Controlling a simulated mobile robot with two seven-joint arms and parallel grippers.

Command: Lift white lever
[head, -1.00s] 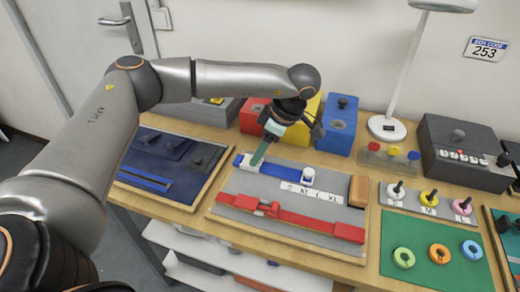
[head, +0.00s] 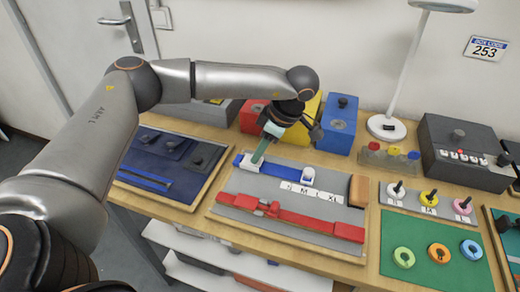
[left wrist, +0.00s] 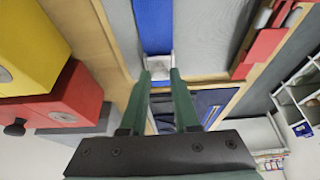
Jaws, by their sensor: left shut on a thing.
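The white lever (left wrist: 160,68) sits at the end of a blue strap (left wrist: 154,25) in the left wrist view. My left gripper (left wrist: 160,75) has its green fingers closed on the lever, one on each side. In the head view, the left gripper (head: 258,160) reaches down to the left end of the blue strap (head: 278,169), where the white piece is partly hidden by the fingers. The strap lies on a grey board (head: 235,187). My right gripper is not in view.
A red strap (head: 310,220) with a buckle lies in front on the same board. Red, yellow and blue (head: 337,125) boxes stand close behind the gripper. A dark blue panel (head: 150,185) is to the left, a green mat (head: 425,262) with rings to the right.

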